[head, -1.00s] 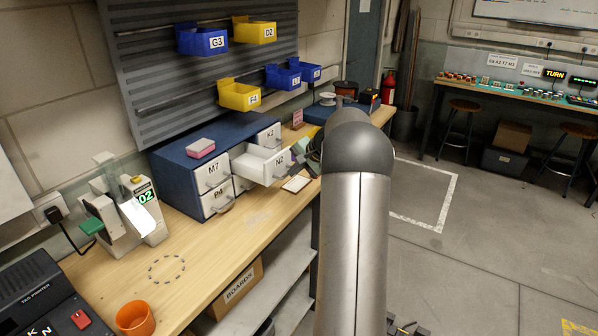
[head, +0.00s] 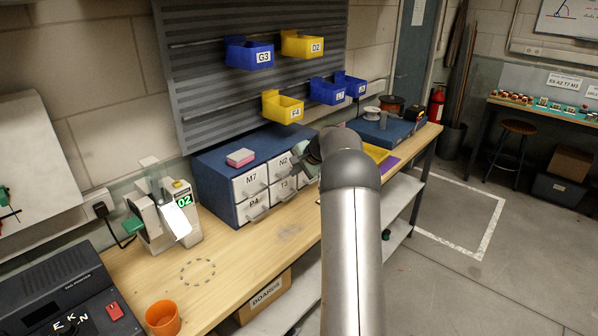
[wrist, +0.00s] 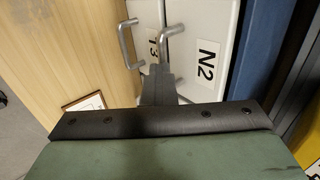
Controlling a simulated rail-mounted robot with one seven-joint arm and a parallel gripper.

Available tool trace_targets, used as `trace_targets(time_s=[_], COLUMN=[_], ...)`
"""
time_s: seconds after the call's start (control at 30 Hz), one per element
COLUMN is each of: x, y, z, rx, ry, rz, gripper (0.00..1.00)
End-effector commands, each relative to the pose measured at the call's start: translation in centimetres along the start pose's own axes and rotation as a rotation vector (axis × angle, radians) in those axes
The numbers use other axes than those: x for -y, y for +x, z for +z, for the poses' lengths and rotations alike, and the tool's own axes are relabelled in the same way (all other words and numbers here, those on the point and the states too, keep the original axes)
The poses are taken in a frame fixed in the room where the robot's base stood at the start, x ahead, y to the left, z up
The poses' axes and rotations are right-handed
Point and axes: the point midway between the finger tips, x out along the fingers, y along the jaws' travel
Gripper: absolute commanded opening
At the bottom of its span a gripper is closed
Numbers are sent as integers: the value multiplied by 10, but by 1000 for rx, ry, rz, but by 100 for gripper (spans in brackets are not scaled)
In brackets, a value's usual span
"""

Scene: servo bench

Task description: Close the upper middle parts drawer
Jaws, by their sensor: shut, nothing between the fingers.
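The upper middle drawer, labelled N2 (head: 283,163), is in the top row of the blue parts cabinet (head: 215,190). Its front looks level with M7 (head: 250,182) beside it, so it appears pushed in. In the wrist view the N2 front (wrist: 205,50) and its bar handle (wrist: 171,32) fill the upper middle. My gripper (wrist: 158,72) is shut and empty, with its dark fingertips close to the drawer front beside the handle. I cannot tell whether they touch. In the head view my arm hides the fingertips and part of the right column.
Lower drawers T3 (head: 284,184) and P4 (head: 255,205) look shut. A pink and white block (head: 240,158) lies on the cabinet top. The bench front (head: 240,255) is mostly clear.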

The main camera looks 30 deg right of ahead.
Motion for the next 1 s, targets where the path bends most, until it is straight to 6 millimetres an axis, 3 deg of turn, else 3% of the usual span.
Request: trace_targets(time_s=[0.37,0.5,0.8,1.0], x=[-8,-24,-22,-22], y=[-7,-26,-97,-123], z=[2,4,4,4], rx=[1,2,2,4], ry=[-3,-5,-8,-7], rz=[-3,-3,-3,-2], gripper=[0,0,0,0])
